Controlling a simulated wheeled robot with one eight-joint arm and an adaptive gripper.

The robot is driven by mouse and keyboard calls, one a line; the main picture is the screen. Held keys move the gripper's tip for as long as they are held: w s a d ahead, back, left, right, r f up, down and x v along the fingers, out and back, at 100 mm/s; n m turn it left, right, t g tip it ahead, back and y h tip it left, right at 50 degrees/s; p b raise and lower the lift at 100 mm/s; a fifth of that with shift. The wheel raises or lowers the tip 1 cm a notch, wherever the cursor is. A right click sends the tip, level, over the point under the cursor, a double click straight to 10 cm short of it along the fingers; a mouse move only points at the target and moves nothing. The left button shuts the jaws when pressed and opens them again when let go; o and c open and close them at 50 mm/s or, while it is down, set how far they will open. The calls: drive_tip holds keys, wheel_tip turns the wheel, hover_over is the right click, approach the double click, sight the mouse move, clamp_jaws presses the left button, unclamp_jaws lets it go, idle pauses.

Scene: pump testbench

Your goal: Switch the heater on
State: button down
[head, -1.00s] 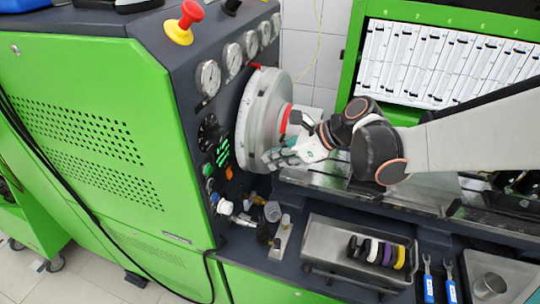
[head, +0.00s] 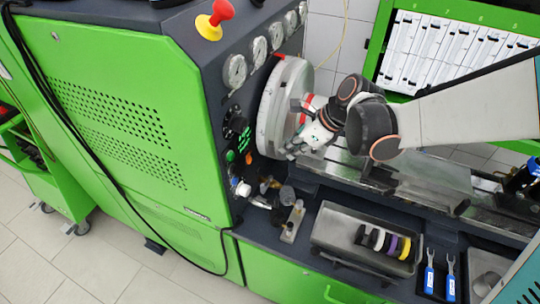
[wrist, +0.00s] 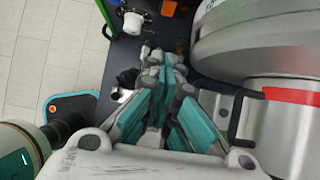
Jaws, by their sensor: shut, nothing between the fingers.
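The control panel (head: 222,118) is the dark face of the green testbench, left of the large metal disc. It carries a black knob (head: 235,122), small green-lit switches (head: 243,143), a green round button (head: 230,156) and an orange part (head: 248,158). I cannot tell which control is the heater's. My gripper (head: 291,153) is shut and empty at the disc's lower right side, apart from the panel. In the wrist view its teal-padded fingers (wrist: 159,68) lie together.
The metal disc (head: 271,108) stands close beside my gripper and the panel. Hose fittings (head: 243,189) stick out below the switches. A metal tray (head: 335,225) with coloured rings lies at the front. A red-and-yellow emergency stop (head: 211,24) sits on top.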

sight(250, 161)
drive_tip(key=a+r+b+x, duration=0.1)
drive_tip(key=a+b+x, duration=0.1)
drive_tip(key=x, duration=1)
drive_tip(key=shift+w+a, duration=0.35)
drive_tip(key=shift+w, duration=0.05)
drive_tip(key=shift+w+a+r+t+y+b, duration=0.1)
drive_tip(key=shift+a+r+t+y+b, duration=0.25)
drive_tip(key=shift+r+y+b, duration=0.45)
